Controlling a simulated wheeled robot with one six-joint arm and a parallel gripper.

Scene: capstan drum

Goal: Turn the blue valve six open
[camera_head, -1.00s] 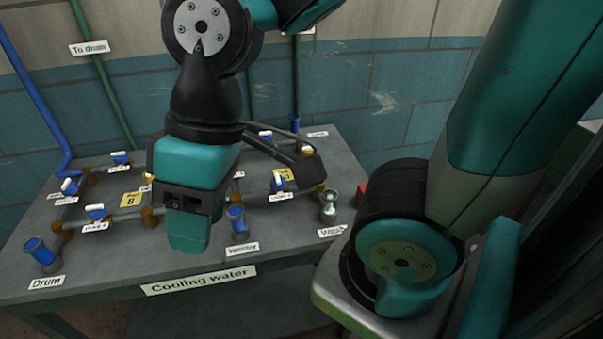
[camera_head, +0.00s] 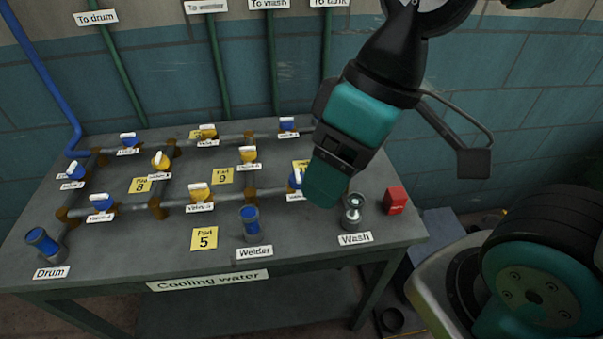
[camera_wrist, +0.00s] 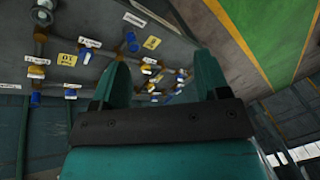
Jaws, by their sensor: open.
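Several valves with blue bodies and white-topped handles sit on the pipework: one at the back left (camera_head: 128,140), one at the far left (camera_head: 72,171), one at the front left (camera_head: 102,202), one at the back right (camera_head: 288,125) and one at the front right (camera_head: 296,178). Their number labels are too small to read, so I cannot tell which is six. My gripper (camera_head: 325,185) hangs beside the front right blue valve and partly overlaps it in the head view. In the wrist view its fingers (camera_wrist: 162,65) are apart with nothing between them.
Yellow valves (camera_head: 200,192) stand among the blue ones, with yellow tags (camera_head: 204,238). Drum (camera_head: 43,241), Welder (camera_head: 250,223) and Wash (camera_head: 352,212) outlets line the front of the table (camera_head: 110,258). A red block (camera_head: 395,200) lies at the right.

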